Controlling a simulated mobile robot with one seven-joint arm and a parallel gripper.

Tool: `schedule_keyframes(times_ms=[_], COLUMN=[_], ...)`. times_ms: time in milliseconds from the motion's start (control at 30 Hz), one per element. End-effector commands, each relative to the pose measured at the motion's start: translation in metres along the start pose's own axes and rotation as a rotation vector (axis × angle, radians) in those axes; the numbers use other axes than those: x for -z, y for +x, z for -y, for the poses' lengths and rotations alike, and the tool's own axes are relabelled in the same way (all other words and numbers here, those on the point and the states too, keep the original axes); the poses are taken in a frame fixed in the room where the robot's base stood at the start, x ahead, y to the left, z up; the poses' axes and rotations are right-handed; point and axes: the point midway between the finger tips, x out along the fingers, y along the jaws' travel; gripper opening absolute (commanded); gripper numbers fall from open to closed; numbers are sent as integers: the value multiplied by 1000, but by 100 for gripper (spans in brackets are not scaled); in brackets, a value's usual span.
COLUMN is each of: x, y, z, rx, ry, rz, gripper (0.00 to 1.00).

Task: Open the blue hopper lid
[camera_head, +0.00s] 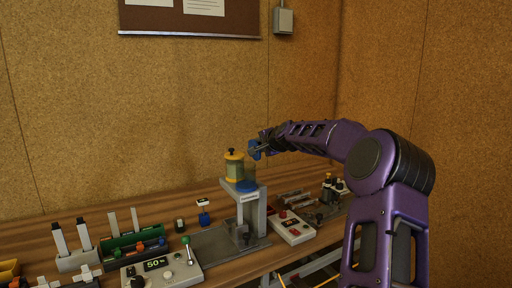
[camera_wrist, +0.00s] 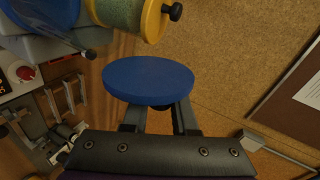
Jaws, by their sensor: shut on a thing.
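The blue lid (camera_wrist: 148,78) is a round disc that fills the middle of the wrist view, with a dark knob under its near edge. My gripper (camera_wrist: 158,118) is shut on the lid at that knob; the fingertips are partly hidden behind the disc. In the head view, my gripper (camera_head: 263,147) holds the blue lid (camera_head: 255,150) tilted on edge, up and to the right of the hoppers. The blue hopper (camera_head: 249,184) stands on the grey stand below, apart from the lid. It also shows at the upper left of the wrist view (camera_wrist: 17,28).
A hopper with a yellow lid (camera_head: 234,155) stands beside the blue one. A control box (camera_head: 160,266), a red-buttoned box (camera_head: 291,227) and racks (camera_head: 133,243) crowd the bench. The cork wall (camera_head: 140,110) is behind. The air above the hoppers is clear.

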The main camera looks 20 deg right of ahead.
Motion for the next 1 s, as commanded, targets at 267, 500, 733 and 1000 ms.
schedule_keyframes(times_ms=[267,500,733,1000], x=[1,1,0,2], y=[0,0,0,-9], z=[1,1,0,0], rx=[2,2,1,1], ry=[6,5,5,5], rz=[1,1,1,0], gripper=[0,42,54,54])
